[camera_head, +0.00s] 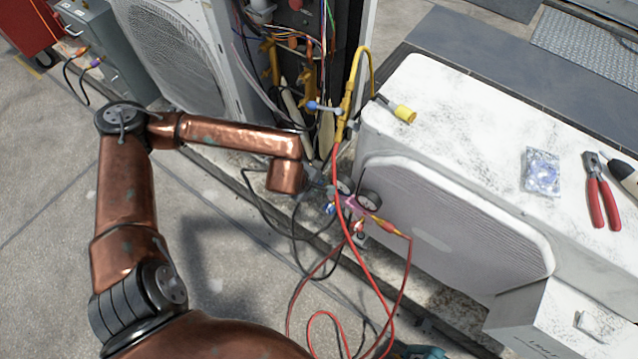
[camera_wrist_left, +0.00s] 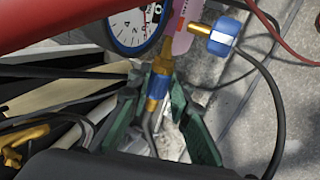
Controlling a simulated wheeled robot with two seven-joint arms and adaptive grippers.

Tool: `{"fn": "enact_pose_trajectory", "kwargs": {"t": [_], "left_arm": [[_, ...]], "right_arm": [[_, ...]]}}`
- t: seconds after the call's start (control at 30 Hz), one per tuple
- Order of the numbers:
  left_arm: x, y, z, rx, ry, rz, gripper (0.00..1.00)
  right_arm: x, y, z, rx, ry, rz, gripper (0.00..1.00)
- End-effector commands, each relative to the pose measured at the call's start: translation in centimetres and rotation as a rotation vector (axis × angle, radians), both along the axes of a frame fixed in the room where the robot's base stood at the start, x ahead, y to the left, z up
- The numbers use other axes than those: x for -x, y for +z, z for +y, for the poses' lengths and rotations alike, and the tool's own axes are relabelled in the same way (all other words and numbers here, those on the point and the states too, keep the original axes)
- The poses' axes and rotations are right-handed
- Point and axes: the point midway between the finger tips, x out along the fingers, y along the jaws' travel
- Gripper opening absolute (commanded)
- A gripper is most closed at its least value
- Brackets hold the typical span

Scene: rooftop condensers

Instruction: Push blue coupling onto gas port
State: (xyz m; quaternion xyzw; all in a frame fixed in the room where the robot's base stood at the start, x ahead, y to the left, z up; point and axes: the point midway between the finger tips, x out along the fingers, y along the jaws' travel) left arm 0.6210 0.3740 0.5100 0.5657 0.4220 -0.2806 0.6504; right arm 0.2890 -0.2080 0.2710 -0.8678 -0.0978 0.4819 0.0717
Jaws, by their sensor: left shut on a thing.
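My left gripper (camera_wrist_left: 157,84) has its green fingers closed around a blue coupling (camera_wrist_left: 157,90) with a brass end, just below a manifold gauge (camera_wrist_left: 128,24) in the left wrist view. In the head view my copper arm comes in from the left, and the gripper is small and mostly hidden near the gauges (camera_head: 368,200). The coupling cannot be made out there. I cannot pick out the gas port with certainty in either view. My right gripper is not in view.
A red hose (camera_head: 362,260) hangs beside the gauges. Yellow piping with a blue-handled valve (camera_head: 318,106) stands above. A white condenser (camera_head: 470,130) is at right, with red-handled pliers (camera_head: 601,190) on top. An open unit with wires (camera_head: 300,50) stands behind.

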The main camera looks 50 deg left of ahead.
Motion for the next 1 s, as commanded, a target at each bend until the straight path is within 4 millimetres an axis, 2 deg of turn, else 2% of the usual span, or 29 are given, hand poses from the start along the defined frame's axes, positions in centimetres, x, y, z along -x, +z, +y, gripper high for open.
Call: {"fn": "enact_pose_trajectory", "kwargs": {"t": [0.43,1.0], "left_arm": [[0.2,0.0,0.7,-0.006,0.003,0.002,0.0],[0.7,0.1,2.8,-0.004,0.002,0.001,0.0]], "right_arm": [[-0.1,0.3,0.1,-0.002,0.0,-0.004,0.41],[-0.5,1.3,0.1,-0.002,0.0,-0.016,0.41]]}}
